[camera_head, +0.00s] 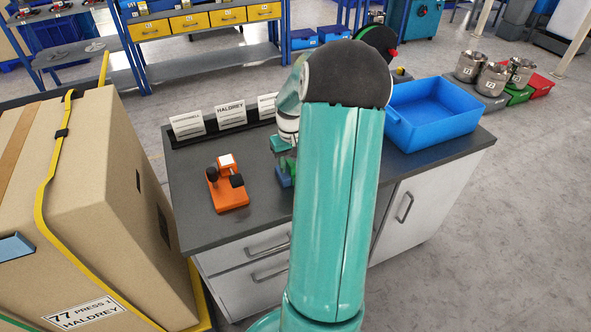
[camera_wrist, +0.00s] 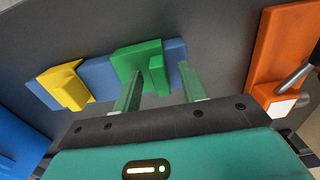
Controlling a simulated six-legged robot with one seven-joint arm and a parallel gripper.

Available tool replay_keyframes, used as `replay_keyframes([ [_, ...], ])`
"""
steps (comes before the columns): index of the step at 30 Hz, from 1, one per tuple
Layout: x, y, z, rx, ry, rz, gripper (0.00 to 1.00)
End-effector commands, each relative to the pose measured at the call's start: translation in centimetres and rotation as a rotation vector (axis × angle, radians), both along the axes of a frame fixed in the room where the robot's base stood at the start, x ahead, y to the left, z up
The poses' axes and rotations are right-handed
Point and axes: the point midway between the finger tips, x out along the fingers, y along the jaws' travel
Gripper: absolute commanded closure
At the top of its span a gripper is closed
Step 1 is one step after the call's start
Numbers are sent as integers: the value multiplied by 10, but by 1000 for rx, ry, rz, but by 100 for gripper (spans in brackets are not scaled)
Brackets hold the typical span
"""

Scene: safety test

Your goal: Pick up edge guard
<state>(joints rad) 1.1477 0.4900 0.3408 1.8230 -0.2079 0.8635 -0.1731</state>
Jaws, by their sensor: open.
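In the wrist view a green angled piece (camera_wrist: 124,62) and a yellow angled piece (camera_wrist: 66,86) sit on a flat blue strip (camera_wrist: 100,76) on the dark worktop. They look like guard pieces; I cannot tell which one the task calls the edge guard. My gripper (camera_wrist: 160,68) is open, its two fingers apart, with the raised rib of the green piece showing between them. I cannot tell whether they touch it. In the head view my arm hides most of this; a bit of blue strip (camera_head: 284,178) shows beside it.
An orange fixture (camera_head: 230,196) with dark knobs stands left of my arm on the worktop (camera_head: 262,212); it is at the right in the wrist view (camera_wrist: 275,50). A blue bin (camera_head: 435,110) stands at the right. Signs (camera_head: 230,114) line the back edge. A large carton (camera_head: 100,200) is left.

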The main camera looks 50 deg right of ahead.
Motion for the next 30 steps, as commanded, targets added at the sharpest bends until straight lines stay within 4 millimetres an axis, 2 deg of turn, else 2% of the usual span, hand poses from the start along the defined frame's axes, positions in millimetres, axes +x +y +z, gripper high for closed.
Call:
replay_keyframes([
  [4,0,0,0,0,0,0,60],
  [10,0,0,0,0,0,-1,99],
  [23,0,-1,5,-1,0,-1,100],
  [26,0,-1,13,-2,0,-1,100],
  [30,0,-1,34,-3,-2,-1,100],
])
